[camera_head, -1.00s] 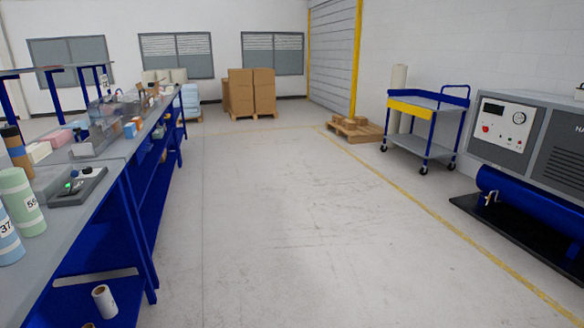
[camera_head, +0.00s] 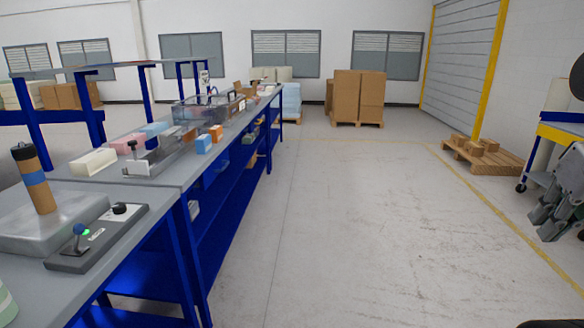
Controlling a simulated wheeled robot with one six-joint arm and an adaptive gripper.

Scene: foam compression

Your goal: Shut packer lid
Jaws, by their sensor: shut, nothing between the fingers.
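A clear-walled box (camera_head: 208,108) stands far along the workbench at left. It may be the packer; I cannot tell whether its lid is up or down. Nearer on the bench is a grey metal unit (camera_head: 160,158) with a small lever on its front. My gripper (camera_head: 552,212) shows at the right edge, grey, over the floor and in front of the blue cart. It is shut and empty, far from the bench, touching nothing.
A flat grey block (camera_head: 40,225), a control panel with a green light (camera_head: 95,238) and foam blocks (camera_head: 92,161) lie on the bench (camera_head: 165,195). The aisle floor (camera_head: 350,230) is clear. A pallet of boxes (camera_head: 357,98) stands at the back, a low pallet (camera_head: 485,158) at right.

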